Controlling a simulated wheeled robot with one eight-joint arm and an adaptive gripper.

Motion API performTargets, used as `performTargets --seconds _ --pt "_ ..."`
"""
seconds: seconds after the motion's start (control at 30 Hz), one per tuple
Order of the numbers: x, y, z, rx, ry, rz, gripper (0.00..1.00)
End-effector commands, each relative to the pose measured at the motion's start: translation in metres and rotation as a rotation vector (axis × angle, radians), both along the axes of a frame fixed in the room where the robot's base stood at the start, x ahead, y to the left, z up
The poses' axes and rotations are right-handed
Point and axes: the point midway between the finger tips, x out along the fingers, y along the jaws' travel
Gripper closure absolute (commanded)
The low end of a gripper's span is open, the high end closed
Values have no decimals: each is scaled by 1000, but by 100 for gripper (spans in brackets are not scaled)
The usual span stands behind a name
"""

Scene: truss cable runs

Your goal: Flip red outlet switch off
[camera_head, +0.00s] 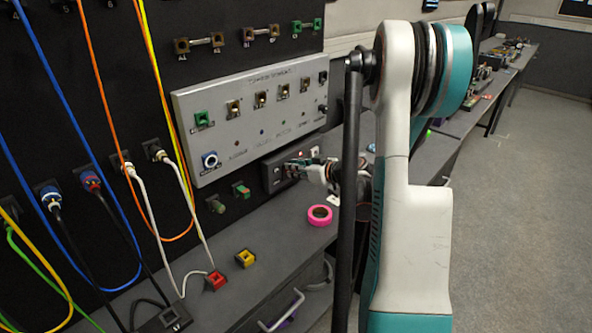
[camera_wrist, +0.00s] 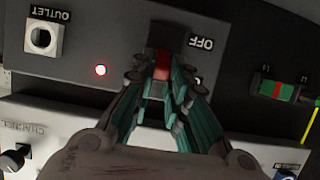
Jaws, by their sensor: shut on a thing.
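The red outlet switch (camera_wrist: 161,61) shows in the wrist view between my fingertips, on a dark panel (camera_wrist: 225,62) with upside-down "OFF" and "OUTLET" labels. My gripper (camera_wrist: 162,72) is shut on the switch, and its fingers hide most of it. A red indicator light (camera_wrist: 100,70) glows to the left of the switch. In the head view my gripper (camera_head: 312,172) reaches the dark outlet box (camera_head: 272,178) on the black wall, below the grey control panel (camera_head: 190,165). The switch itself cannot be made out there.
A white outlet socket (camera_wrist: 43,38) is at the left of the wrist view. A pink tape roll (camera_head: 320,215), a yellow block (camera_head: 245,257) and a red connector (camera_head: 215,281) lie on the grey bench. Cables hang at the left.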

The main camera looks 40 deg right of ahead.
Motion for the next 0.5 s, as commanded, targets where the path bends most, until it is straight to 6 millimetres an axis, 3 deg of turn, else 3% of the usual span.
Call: performTargets --seconds 0.2,0.5 --pt "-4 -1 -15 14 -143 -1 100" --pt "-6 -1 -19 28 -335 1 100"
